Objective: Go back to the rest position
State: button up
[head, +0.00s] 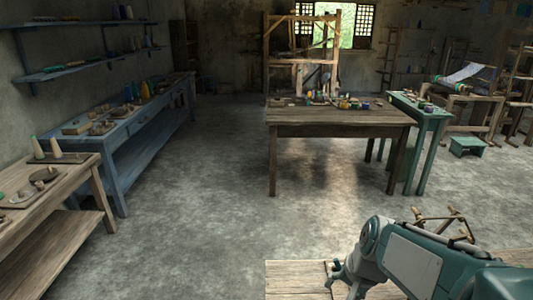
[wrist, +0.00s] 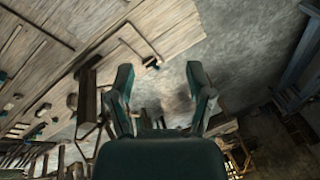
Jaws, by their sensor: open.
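My gripper (head: 340,282) hangs low at the bottom right of the head view, at the left end of my teal and grey arm. It is over or beside the near wooden bench top (head: 290,272); the gap to the wood cannot be told. In the wrist view my gripper (wrist: 159,76) has its two dark fingers spread apart with nothing between them. A plank surface (wrist: 150,22) with small wooden parts (wrist: 72,101) shows beyond and left of the fingers.
A wooden table (head: 335,117) with colourful small items stands ahead, beside a green table (head: 428,110). A blue bench (head: 130,120) and a wooden bench (head: 60,190) line the left. The wooden loom (head: 300,55) is at the back. Open floor (head: 215,205) lies between.

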jog(key=s+r+n+t+h, duration=0.1)
jog(key=s+r+n, duration=0.4)
jog(key=s, duration=0.7)
notch_tip(320, 180, up, 2)
jog(key=shift+a+r+n+t+h, duration=0.2)
jog(key=shift+n+t+h, duration=0.2)
jog(key=shift+t, duration=0.5)
